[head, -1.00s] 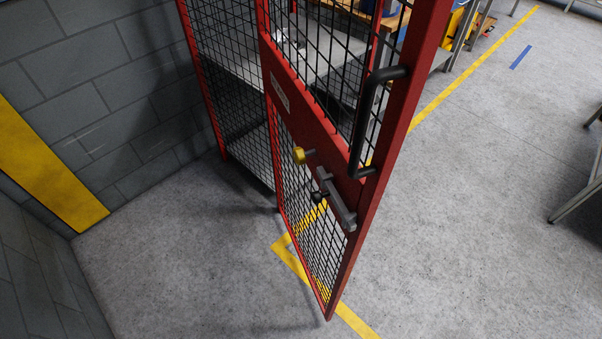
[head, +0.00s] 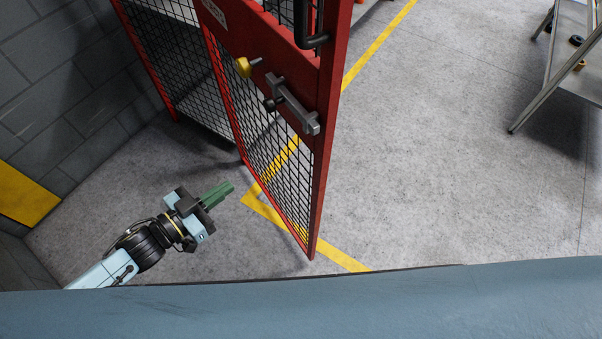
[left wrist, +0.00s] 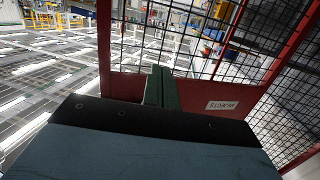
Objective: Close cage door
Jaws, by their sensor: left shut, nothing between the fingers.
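The red-framed cage door (head: 327,150) with black mesh stands swung open in the head view. It carries a black handle (head: 312,38), a yellow knob (head: 243,67) and a grey latch bar (head: 292,104). My left gripper (head: 228,190) is to the left of the door, low in the head view, with its green fingers shut and empty, pointing toward the mesh. In the left wrist view the green fingers (left wrist: 160,87) show in front of the door's red crossbar (left wrist: 126,86); I cannot tell whether they touch it. My right gripper is not in view.
A grey block wall (head: 60,85) with a yellow panel (head: 26,194) bounds the left. Yellow floor tape (head: 340,257) runs beneath the door. A metal stand (head: 545,70) is at the upper right. The floor right of the door is clear.

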